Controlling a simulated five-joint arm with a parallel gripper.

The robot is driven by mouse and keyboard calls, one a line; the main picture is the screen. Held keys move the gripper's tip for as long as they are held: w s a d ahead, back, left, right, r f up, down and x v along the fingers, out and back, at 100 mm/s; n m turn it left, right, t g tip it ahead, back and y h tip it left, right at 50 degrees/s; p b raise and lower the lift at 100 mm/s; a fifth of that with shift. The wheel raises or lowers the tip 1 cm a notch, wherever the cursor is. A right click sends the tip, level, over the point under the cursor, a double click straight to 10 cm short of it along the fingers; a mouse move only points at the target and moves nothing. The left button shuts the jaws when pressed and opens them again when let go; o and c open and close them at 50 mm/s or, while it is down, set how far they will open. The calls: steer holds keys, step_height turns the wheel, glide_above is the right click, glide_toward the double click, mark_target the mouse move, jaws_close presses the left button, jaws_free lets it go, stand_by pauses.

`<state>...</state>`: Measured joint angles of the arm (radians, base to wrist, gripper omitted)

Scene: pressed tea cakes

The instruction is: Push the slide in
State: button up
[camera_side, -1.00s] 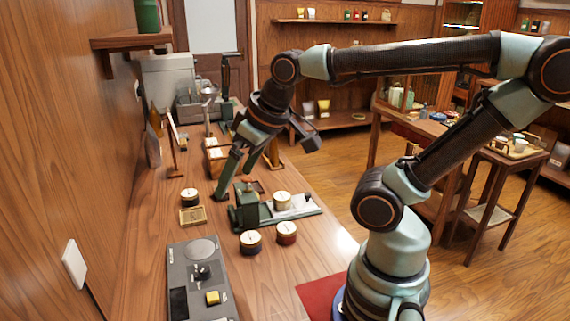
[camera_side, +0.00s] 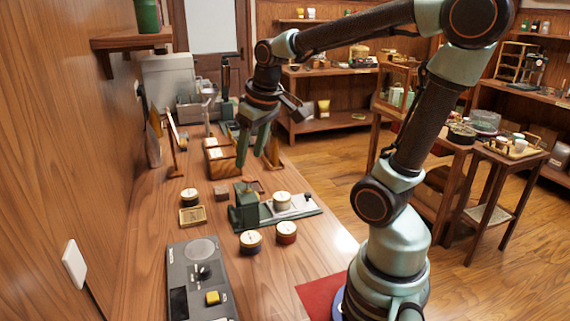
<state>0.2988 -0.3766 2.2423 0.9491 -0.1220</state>
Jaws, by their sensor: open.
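A dark green device (camera_side: 244,211) stands on the wooden counter, with a low bed reaching out to its right. A pale slide plate (camera_side: 304,204) shows at the bed's right part, clear of the green block. A round tin with a cream lid (camera_side: 282,200) stands on or against the bed; I cannot tell which. My gripper (camera_side: 258,162) is open and empty, its two green fingers pointing down above the counter behind the device. It is apart from the slide.
Two lidded tins (camera_side: 251,243) (camera_side: 286,233) stand in front of the device. A grey control panel (camera_side: 197,280) is nearest. A wooden rack (camera_side: 216,160) stands behind.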

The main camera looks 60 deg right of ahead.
steer(key=d+f+m+g, duration=0.2)
steer(key=d+f, duration=0.1)
steer(key=d, duration=0.9)
steer(key=m+g+y, duration=0.1)
steer(key=m+g, duration=0.1)
glide_toward(308, 193)
step_height(308, 193, down, 8)
steer(key=shift+s+f, duration=0.1)
steer(key=shift+s, duration=0.05)
jaws_close()
stand_by(0.6)
